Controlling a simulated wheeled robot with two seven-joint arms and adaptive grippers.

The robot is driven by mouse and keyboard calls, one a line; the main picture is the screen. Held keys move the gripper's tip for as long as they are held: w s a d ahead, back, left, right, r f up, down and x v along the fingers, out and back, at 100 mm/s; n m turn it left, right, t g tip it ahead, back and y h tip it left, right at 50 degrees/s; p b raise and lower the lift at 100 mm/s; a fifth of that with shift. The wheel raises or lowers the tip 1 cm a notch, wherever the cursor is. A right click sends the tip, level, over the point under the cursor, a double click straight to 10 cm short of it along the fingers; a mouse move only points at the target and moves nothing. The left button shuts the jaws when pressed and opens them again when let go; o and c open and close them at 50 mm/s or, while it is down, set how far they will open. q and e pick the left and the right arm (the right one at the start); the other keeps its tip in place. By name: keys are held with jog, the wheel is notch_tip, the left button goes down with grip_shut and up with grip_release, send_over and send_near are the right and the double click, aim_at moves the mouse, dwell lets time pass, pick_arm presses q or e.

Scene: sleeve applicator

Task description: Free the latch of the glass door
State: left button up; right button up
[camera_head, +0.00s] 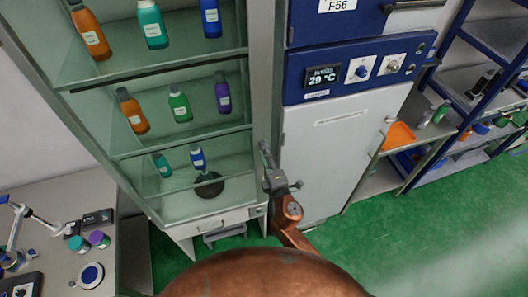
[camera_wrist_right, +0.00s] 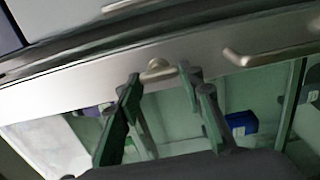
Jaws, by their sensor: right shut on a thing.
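The glass door (camera_head: 200,140) belongs to a tall cabinet with bottles on glass shelves. It appears closed. Its metal frame also shows in the right wrist view (camera_wrist_right: 100,78). A small rounded metal latch (camera_wrist_right: 158,70) sits on that frame, between the fingertips of my right gripper (camera_wrist_right: 162,74). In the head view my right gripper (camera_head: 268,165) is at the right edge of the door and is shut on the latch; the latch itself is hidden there. A bent metal handle (camera_wrist_right: 268,55) is on the frame to the right in the wrist view. My left gripper is not in view.
A white and blue oven-like unit (camera_head: 340,150) stands right beside the cabinet. A bench (camera_head: 60,270) with small lab items is at the lower left. Blue shelving (camera_head: 475,75) is at the right. Green floor (camera_head: 400,240) is open in front.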

jog(key=o, duration=1.2)
jog(key=shift+c, duration=0.2)
jog(key=v, duration=1.2)
